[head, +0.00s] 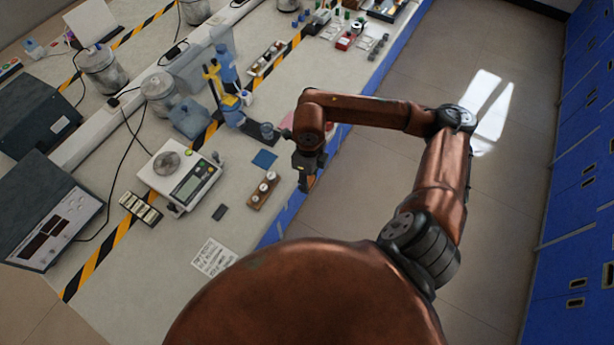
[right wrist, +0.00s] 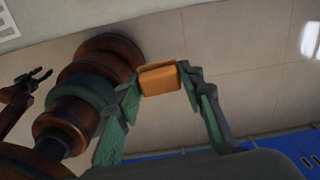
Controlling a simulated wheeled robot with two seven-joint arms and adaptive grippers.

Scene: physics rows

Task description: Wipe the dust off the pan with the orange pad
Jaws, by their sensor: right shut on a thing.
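The round metal pan (head: 167,163) sits on top of the white balance (head: 180,176) on the bench, left of centre in the head view. Any dust on it is too small to make out. My right gripper (head: 307,183) is over the bench's front edge, well to the right of the pan. It is shut on the orange pad (right wrist: 158,79), held between its fingertips in the right wrist view; only a sliver of orange shows in the head view. My left gripper (right wrist: 40,76) shows small at the left of the right wrist view, fingers apart and empty.
A wooden block with round weights (head: 263,190), a blue square (head: 264,159) and a small dark object (head: 219,212) lie between gripper and balance. A blue-and-yellow stand (head: 228,100) rises behind. A printed sheet (head: 214,257) lies in front.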

